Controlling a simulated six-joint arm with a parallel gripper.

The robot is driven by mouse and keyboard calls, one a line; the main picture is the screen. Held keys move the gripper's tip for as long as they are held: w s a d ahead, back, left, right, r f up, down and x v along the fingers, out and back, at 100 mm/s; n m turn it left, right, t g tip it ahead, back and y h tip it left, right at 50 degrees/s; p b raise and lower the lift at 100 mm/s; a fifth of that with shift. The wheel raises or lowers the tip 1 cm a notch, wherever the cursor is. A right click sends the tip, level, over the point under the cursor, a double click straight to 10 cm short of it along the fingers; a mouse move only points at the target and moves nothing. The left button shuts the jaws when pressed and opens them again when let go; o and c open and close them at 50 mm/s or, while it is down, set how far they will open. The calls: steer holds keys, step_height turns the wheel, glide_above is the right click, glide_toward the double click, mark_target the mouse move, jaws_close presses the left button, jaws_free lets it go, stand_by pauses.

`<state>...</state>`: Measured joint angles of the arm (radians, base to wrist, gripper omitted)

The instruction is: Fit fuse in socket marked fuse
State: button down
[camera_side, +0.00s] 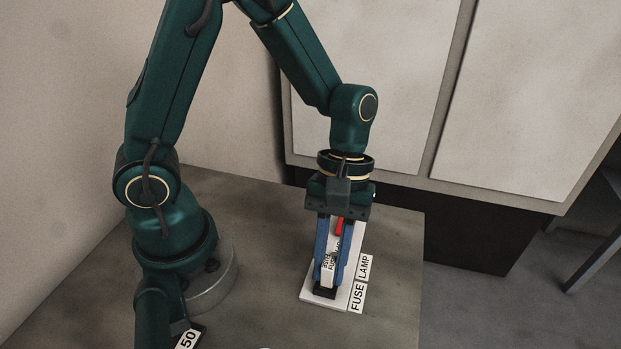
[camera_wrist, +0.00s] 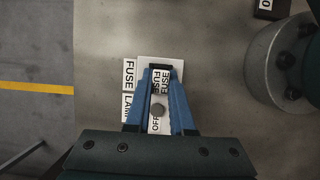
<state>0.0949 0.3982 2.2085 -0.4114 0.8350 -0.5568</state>
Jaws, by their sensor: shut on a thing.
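The fuse (camera_side: 328,268) is a white block with black lettering, held upright between the blue fingers of my gripper (camera_side: 327,283). In the wrist view my gripper (camera_wrist: 162,75) is shut on the lettered fuse (camera_wrist: 157,84). A black socket (camera_side: 322,293) sits at the near end of a white panel (camera_side: 308,295), beside the FUSE label (camera_side: 357,297). The fuse's lower end is right at the socket. The fingers hide the contact, so I cannot tell how far in it is. The FUSE label also shows in the wrist view (camera_wrist: 130,74).
A LAMP label (camera_side: 365,267) lies behind the FUSE label. A red part (camera_side: 339,227) shows on the panel behind the fingers. A black block (camera_side: 190,337) marked 50 is near the front edge of the picture.

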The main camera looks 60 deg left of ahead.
mark_target(331, 256)
steer(key=shift+f, duration=0.35)
steer(key=c, duration=0.7)
jaws_free()
steer(key=shift+v, duration=2.6)
